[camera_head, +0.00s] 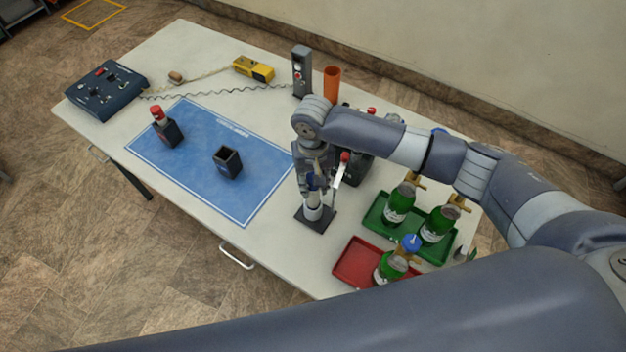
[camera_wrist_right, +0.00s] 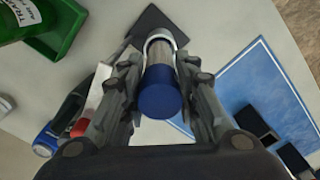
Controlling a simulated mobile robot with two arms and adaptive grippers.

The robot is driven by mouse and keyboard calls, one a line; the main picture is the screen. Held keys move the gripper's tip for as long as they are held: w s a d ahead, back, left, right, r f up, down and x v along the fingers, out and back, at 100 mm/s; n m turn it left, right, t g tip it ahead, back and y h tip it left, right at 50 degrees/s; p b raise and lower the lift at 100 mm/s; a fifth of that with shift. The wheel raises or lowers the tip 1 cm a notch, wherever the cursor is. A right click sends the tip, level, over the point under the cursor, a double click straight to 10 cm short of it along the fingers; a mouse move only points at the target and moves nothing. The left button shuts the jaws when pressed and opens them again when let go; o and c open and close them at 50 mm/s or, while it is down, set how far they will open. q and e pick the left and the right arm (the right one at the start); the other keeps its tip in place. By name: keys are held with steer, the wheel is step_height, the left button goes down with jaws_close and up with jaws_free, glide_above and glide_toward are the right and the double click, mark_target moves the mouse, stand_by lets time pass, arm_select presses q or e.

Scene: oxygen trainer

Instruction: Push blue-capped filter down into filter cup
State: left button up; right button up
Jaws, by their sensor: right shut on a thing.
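The blue-capped filter (camera_wrist_right: 160,98) stands between the fingers of my right gripper (camera_head: 315,188), its blue cap toward the wrist camera and its grey body pointing away. My right gripper also shows in the right wrist view (camera_wrist_right: 160,66), shut on the filter. The filter cup (camera_head: 313,211) is a pale ring-like holder on a dark square base plate (camera_head: 326,223). In the right wrist view the filter's lower end lines up with the pale cup rim (camera_wrist_right: 161,34); how deep it sits is hidden. My left gripper is not in view.
Green bottles stand in a green tray (camera_head: 378,226) and a red tray (camera_head: 350,262) right of the cup. A blue mat (camera_head: 205,188) with two dark holders lies left. A grey post (camera_head: 301,70) and orange cup (camera_head: 332,80) stand behind. The table's front-left edge is close.

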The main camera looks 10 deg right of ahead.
mark_target(313, 192)
steer(key=shift+f+b, duration=0.9)
steer(key=shift+f, duration=1.55)
steer(key=o, duration=1.1)
steer(key=shift+o, duration=0.2)
steer(key=r, duration=1.2)
steer(key=shift+a, duration=0.2)
steer(key=shift+f, duration=0.1)
